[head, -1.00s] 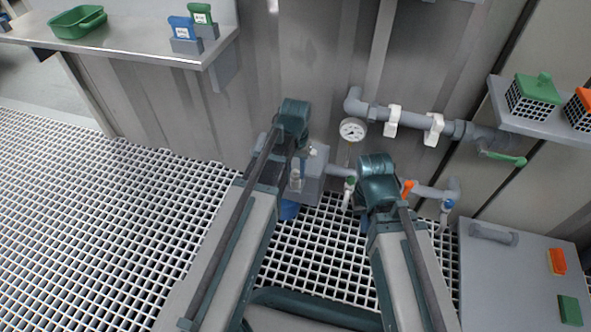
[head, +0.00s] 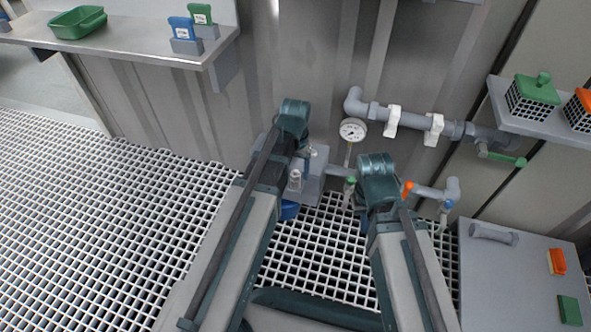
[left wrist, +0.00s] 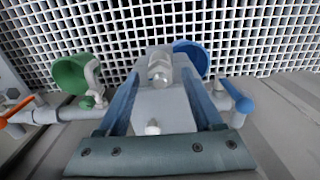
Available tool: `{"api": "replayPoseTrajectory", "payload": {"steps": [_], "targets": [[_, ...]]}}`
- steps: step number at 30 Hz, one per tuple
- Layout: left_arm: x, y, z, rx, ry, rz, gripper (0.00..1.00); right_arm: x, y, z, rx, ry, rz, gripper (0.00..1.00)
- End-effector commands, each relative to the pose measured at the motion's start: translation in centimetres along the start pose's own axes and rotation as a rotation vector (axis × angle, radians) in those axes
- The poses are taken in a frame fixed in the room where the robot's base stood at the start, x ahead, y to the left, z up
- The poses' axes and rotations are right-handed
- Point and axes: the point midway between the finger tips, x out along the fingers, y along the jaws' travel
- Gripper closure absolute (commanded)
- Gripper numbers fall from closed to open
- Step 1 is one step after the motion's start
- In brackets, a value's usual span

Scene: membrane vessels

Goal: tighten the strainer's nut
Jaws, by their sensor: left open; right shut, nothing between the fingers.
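In the left wrist view a pale grey hex nut (left wrist: 160,72) sits on the strainer's grey block (left wrist: 165,108). My left gripper (left wrist: 162,80) is open, with one blue finger on each side of the block and nut. I cannot tell whether the fingers touch them. In the head view the grey block (head: 314,178) shows beside my left gripper (head: 297,168), whose arm hides much of it. My right gripper (head: 366,222) is low beside the pipe, its fingers mostly hidden by its own wrist.
A round gauge (head: 353,130) and a grey pipe (head: 415,118) are on the wall. A blue cup (left wrist: 192,56), a green cup (left wrist: 74,74) and a blue valve handle (left wrist: 238,98) are close to the block. A grey cabinet (head: 510,280) stands at right. Open grating lies at left.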

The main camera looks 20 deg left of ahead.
Motion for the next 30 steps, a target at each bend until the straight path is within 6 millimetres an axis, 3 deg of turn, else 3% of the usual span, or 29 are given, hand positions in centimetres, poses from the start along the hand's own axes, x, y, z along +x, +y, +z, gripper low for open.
{"api": "replayPoseTrajectory", "payload": {"steps": [8, 30], "targets": [[-2.5, 0.0, 0.0, 0.0, 0.0, 0.0, 0.32, -2.5, 0.2, 0.1, -0.005, 0.0, 0.0, 1.0], [-13.2, 0.0, 0.0, 0.001, 0.0, 0.0, 0.32, -13.1, 1.5, 0.8, -0.006, -0.004, 0.007, 1.0]]}}
